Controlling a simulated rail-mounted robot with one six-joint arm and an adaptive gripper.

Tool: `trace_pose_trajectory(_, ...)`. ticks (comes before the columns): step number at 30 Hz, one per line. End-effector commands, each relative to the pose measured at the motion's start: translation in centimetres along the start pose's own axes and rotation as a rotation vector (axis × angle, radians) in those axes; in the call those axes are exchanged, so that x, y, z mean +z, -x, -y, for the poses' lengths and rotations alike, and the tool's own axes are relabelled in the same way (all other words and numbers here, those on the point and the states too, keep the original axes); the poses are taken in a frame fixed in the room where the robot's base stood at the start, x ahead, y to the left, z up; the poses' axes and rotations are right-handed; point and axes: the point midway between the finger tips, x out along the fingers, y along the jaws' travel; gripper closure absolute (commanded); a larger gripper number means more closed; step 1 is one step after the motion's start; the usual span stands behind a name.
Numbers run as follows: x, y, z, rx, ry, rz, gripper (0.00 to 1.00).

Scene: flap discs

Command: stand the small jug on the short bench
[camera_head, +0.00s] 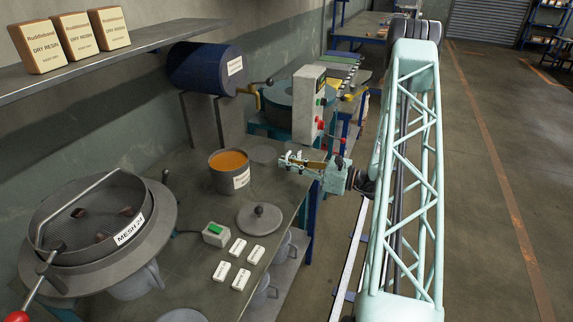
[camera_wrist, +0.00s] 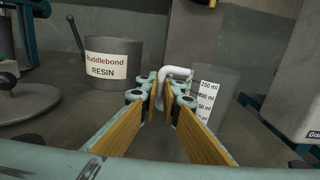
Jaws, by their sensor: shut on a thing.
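The small jug (camera_wrist: 207,105) is a grey measuring vessel with a white ml scale and a pale bent handle (camera_wrist: 176,72). In the wrist view it stands upright just beyond and right of my fingertips. My gripper (camera_wrist: 162,88) is shut on the handle, with its two tan finger pads on either side. In the head view my gripper (camera_head: 291,161) is over the right edge of the near bench (camera_head: 188,215); the jug is not clear there. Whether the jug touches a surface I cannot tell. Which bench is the short one is not clear.
A resin pot (camera_head: 229,176) stands left of my gripper, with a knobbed lid (camera_head: 259,217) in front. A large mesh sieve (camera_head: 90,225) fills the near left. A machine with a grey control box (camera_head: 308,100) stands behind. More benches (camera_head: 358,35) lie further back.

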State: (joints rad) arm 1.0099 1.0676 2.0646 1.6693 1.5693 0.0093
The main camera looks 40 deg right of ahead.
Motion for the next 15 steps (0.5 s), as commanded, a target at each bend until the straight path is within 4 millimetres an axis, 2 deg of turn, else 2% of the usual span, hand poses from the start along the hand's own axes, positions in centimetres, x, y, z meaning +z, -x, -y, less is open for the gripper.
trace_pose_trajectory(10,-0.20,0.00,0.01,0.000,0.001,0.000,1.00)
trace_pose_trajectory(11,-0.22,0.00,0.01,0.000,0.001,0.000,0.94)
trace_pose_trajectory(15,-0.16,0.00,0.01,0.000,0.001,0.000,0.81)
